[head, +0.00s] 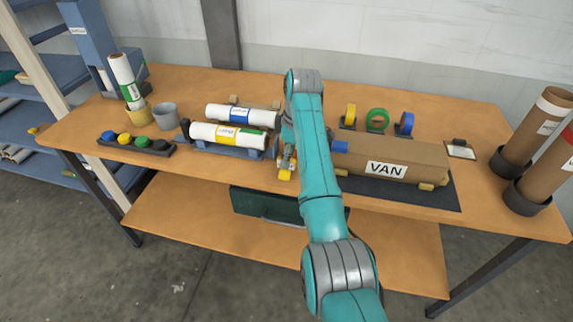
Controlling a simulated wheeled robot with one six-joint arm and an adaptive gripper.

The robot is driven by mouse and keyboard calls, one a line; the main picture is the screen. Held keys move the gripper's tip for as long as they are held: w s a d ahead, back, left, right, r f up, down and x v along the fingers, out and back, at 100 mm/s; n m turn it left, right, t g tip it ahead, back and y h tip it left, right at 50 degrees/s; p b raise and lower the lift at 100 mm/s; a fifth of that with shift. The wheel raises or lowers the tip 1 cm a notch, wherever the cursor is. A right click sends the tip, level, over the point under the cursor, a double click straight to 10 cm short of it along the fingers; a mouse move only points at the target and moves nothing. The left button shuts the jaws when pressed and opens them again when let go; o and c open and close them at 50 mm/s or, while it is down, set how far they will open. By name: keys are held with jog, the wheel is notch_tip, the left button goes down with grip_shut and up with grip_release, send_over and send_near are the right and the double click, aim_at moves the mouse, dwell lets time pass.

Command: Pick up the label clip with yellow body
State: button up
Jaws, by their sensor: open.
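A small yellow piece (285,175), which looks like the yellow-bodied label clip, is near the front edge of the wooden table, left of my arm. My gripper (287,164) is over it, pointing down, and partly covers it. The fingers are small and partly hidden here; they are open. I cannot tell whether they touch the yellow piece or stand around it. A small blue piece (340,147) is right of my arm, by the long brown box.
The brown box marked VAN (385,160) lies on a dark mat right of my arm. White rolls (228,135) lie in cradles to the left. Tape rolls (377,121) stand behind the box. Brown tubes (530,140) stand at the right end.

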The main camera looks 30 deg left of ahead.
notch_tip(320, 180, down, 2)
jog(key=shift+a+f, duration=0.15)
jog(key=shift+f, duration=0.1)
grip_shut()
notch_tip(320, 180, up, 10)
dwell(0.6)
